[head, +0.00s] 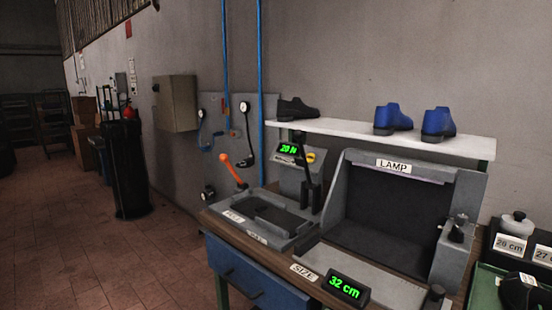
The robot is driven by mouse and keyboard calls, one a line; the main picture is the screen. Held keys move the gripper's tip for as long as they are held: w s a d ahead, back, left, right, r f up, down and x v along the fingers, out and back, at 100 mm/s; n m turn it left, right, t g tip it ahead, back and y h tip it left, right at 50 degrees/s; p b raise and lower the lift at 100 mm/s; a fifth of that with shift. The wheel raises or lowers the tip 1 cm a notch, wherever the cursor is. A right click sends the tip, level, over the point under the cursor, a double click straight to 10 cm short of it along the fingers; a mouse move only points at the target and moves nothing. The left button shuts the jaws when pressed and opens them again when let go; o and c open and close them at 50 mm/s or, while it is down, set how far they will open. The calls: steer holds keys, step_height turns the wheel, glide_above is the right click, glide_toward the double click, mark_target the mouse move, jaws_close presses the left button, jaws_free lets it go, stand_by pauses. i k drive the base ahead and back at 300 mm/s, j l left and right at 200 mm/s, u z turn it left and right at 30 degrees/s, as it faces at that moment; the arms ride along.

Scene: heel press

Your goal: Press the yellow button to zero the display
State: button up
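The yellow button (310,157) is small and sits on the right of a grey sloped panel (290,177) at the back of the heel press. The display (289,150) is left of the button and reads about 29 N in green digits; the small figures are hard to read. A dark upright part (311,185) with a forked lower end stands just in front of the panel, below the button. An orange lever (232,169) rises at the left of the press. My gripper is not recognisable in this view.
A lamp booth (395,166) stands right of the press. A size display (347,288) reads 32 cm at the front edge. A white shelf (350,133) above holds a black shoe (297,109) and blue shoes (393,119). The brown floor at left is mostly clear.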

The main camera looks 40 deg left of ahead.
mark_target(309, 158)
steer(key=u, duration=1.3)
